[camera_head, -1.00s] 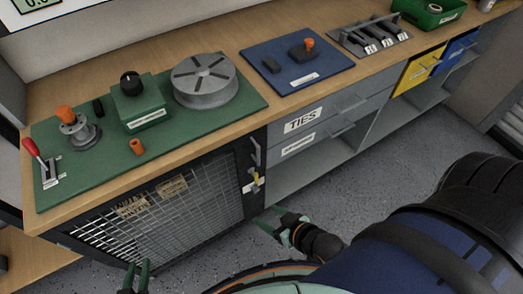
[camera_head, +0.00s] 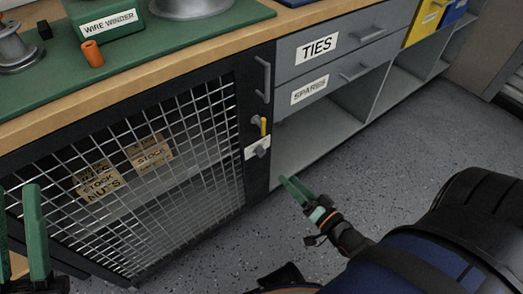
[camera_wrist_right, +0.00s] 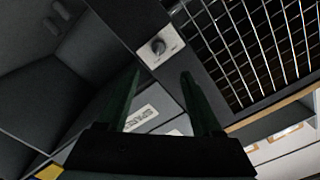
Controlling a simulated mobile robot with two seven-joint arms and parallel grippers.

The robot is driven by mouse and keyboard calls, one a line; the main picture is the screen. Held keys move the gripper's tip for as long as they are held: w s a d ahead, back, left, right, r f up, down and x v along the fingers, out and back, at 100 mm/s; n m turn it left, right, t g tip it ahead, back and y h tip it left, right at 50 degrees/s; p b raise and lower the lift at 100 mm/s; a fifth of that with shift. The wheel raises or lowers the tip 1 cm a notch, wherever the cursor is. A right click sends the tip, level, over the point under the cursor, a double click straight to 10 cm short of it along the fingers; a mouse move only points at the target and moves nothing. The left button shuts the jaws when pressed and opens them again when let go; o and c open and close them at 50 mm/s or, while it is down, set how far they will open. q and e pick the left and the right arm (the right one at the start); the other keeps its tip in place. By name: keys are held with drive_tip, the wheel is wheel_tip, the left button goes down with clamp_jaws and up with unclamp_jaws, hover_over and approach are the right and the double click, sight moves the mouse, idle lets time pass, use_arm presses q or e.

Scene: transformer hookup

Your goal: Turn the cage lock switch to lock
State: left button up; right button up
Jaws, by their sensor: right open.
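A grey door handle (camera_head: 263,79) is higher up. The TIES drawer (camera_head: 318,46) and open shelves are to the right. Stock boxes (camera_head: 150,152) stand behind the mesh. The floor (camera_head: 400,165) at right is clear.

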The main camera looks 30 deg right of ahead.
sight(261, 152)
drive_tip(key=w+b, duration=0.1)
drive_tip(key=w, duration=0.3)
drive_tip(key=w+b, duration=0.2)
drive_tip(key=w, duration=0.2)
drive_tip(key=w+b, duration=0.1)
drive_tip(key=w, duration=0.3)
drive_tip(key=shift+w+a+f, duration=0.15)
drive_tip(key=shift+w+a, duration=0.15)
drive_tip(key=shift+c, duration=0.2)
clamp_jaws()
